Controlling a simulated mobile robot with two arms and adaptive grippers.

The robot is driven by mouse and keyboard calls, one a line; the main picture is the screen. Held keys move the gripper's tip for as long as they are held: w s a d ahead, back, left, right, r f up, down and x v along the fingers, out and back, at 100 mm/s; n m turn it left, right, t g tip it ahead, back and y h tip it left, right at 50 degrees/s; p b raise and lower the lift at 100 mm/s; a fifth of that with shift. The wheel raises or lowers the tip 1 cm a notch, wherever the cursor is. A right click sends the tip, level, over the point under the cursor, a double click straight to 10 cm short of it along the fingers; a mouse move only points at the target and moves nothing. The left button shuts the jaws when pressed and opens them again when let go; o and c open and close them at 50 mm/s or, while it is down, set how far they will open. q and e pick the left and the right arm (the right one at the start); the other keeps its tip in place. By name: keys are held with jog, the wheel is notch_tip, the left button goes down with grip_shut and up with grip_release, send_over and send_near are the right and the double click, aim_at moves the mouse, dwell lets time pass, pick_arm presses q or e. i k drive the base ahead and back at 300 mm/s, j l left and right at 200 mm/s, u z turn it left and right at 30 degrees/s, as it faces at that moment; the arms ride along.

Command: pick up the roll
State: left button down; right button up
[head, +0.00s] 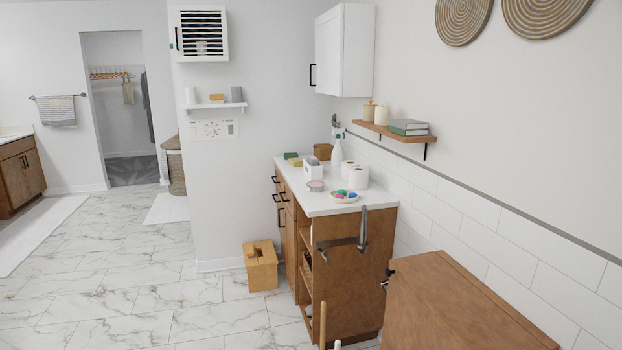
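Two white paper rolls stand upright close together on the white countertop (325,208) of a wooden cabinet. The nearer roll (358,179) shows its dark core hole on top. The farther roll (347,169) is just behind it to the left and partly hidden. Neither of my grippers shows in the head view, and nothing is seen touching the rolls.
A dish of colored pieces (345,197), a pink-lidded jar (316,186), a white spray bottle (337,155) and a white box (311,170) surround the rolls. A shelf (393,132) juts out above right. A wooden box (260,267) sits on the floor.

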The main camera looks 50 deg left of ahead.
aim_at(359, 176)
jog(key=u, duration=1.45)
